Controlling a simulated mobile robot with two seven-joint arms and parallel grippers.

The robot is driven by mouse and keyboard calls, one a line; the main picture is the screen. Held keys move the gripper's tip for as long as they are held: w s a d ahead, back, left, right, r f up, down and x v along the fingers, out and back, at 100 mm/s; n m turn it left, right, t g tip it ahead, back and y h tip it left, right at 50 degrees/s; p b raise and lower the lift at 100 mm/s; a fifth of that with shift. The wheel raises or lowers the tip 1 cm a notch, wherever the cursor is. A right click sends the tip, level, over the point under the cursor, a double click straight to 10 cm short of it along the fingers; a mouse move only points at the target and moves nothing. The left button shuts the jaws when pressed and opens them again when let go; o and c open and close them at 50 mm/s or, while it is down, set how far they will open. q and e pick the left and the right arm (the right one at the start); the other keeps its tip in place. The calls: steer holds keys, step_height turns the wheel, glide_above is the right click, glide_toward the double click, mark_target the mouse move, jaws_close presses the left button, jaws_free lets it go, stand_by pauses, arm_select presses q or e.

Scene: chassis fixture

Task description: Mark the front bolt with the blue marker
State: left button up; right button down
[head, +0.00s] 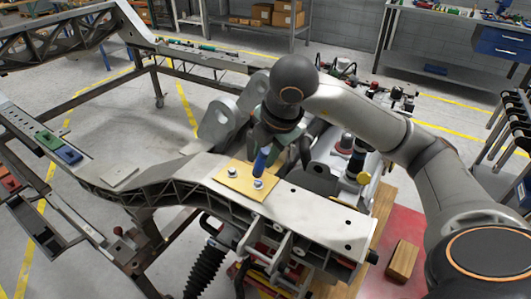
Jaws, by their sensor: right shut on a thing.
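My right gripper (266,146) comes down from above, shut on the blue marker (261,161). The marker is held upright, its lower end at or just above the bolt (258,184) nearer to me on the yellow plate (240,186). I cannot tell whether the tip touches the bolt. A second bolt (232,172) stands on the plate to the left and a little farther back. The plate lies on the light metal chassis arm (310,213). My left gripper is not in view.
Upright grey brackets (217,124) stand just behind the plate. A wooden block (402,261) lies on the red surface at the lower right. Green and blue blocks (68,155) sit on the left rail. A shelf with cardboard boxes (288,14) stands at the back.

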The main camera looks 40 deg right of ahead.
steer(key=shift+r+p, duration=1.4)
steer(key=shift+r, duration=0.9)
